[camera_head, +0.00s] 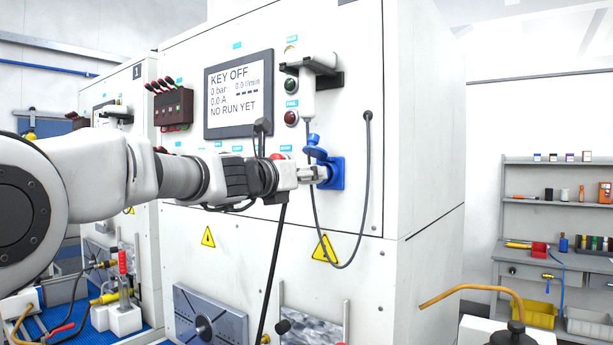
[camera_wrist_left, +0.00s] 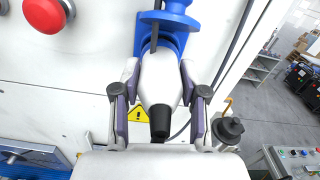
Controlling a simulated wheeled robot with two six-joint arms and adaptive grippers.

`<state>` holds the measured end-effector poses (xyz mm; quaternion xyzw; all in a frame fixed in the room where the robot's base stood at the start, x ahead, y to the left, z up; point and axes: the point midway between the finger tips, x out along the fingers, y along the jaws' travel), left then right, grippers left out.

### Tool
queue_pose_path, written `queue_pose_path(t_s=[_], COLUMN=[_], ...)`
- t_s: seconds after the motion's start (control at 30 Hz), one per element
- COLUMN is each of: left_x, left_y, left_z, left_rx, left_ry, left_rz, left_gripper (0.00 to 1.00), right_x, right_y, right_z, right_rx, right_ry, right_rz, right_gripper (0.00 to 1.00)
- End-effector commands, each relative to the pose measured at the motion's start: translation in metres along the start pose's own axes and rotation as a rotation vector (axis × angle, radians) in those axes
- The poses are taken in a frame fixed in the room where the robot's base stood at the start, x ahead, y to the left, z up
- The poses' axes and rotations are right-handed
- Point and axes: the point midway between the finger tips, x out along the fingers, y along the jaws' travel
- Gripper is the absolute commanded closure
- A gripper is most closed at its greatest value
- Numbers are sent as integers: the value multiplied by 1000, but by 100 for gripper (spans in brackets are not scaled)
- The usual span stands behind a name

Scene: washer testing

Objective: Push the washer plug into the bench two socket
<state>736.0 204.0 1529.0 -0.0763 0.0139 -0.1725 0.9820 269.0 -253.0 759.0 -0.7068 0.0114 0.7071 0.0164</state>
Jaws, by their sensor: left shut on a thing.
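The blue socket (camera_head: 337,174) is on the white bench front in the head view, with its blue lid raised above it. It also shows at the top of the left wrist view (camera_wrist_left: 168,42). My left gripper (camera_head: 314,175) is right at the socket, coming from the left. In the left wrist view my left gripper (camera_wrist_left: 159,82) is shut on the white washer plug (camera_wrist_left: 158,68), whose black rear end points toward the camera. The plug's far end meets the blue socket; how deep it sits is hidden. My right gripper is not in view.
The screen (camera_head: 239,94) reads KEY OFF and NO RUN YET. A grey hanging cable (camera_head: 365,190) loops down beside the socket. A red button (camera_wrist_left: 45,14) is at upper left in the wrist view. Shelves (camera_head: 560,200) stand at the right. Bench one (camera_head: 118,175) is at the left.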

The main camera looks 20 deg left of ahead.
Motion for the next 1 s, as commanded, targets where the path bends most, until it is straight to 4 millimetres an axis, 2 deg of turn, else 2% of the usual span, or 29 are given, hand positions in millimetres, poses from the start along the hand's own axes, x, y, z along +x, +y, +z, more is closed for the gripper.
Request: queue_pose_path(t_s=[1.0], left_x=[12], left_y=[0], left_z=[1], left_rx=[0], left_ry=[-1], left_rz=[0], left_gripper=[90], right_x=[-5], right_y=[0], right_z=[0], right_rx=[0], right_ry=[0], right_rz=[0], right_gripper=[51])
